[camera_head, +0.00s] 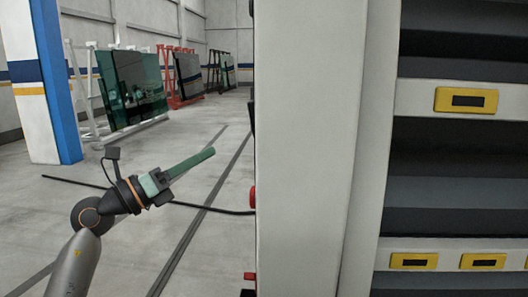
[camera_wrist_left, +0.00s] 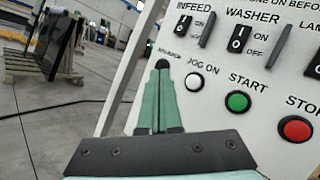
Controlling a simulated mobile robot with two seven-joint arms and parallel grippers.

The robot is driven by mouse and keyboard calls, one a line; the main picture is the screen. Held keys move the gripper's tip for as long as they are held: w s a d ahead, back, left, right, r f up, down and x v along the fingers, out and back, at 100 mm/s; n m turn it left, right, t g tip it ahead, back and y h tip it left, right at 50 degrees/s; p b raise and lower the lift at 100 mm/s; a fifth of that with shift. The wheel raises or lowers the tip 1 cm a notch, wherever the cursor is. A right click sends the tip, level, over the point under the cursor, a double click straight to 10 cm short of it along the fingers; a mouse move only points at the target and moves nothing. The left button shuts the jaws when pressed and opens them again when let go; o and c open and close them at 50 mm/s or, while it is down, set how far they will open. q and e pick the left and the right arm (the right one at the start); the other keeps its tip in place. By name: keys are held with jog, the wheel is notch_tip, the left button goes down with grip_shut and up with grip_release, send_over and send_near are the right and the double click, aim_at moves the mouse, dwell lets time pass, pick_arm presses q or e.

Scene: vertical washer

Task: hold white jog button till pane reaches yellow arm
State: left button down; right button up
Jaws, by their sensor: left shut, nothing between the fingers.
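I cannot tell whether the tips touch the panel. In the head view my left gripper (camera_head: 211,151) extends to the right, short of the tall grey machine column. The panel face is hidden there. I cannot make out the yellow arm or a pane on the machine. My right gripper is out of view.
The green START button (camera_wrist_left: 237,101) and red STOP button (camera_wrist_left: 295,129) lie right of the jog button, with switches above. The grey column (camera_head: 310,140) blocks the middle of the head view. Glass on racks (camera_head: 135,85) stands far back. A dark cable crosses the open floor.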

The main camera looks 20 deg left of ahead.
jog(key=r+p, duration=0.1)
jog(key=p, duration=0.1)
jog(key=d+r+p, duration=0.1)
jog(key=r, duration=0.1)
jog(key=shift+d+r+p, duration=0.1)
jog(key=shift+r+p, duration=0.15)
jog(key=shift+p, duration=0.15)
pick_arm(q)
jog(key=w+d, duration=0.2)
jog(key=d, duration=0.5)
jog(key=shift+d, duration=0.4)
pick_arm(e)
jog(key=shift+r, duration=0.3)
pick_arm(q)
jog(key=shift+p, duration=0.35)
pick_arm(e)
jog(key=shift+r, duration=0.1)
pick_arm(q)
jog(key=shift+w+d+p, duration=0.1)
jog(key=shift+d+p, duration=0.25)
jog(key=shift+d, duration=0.05)
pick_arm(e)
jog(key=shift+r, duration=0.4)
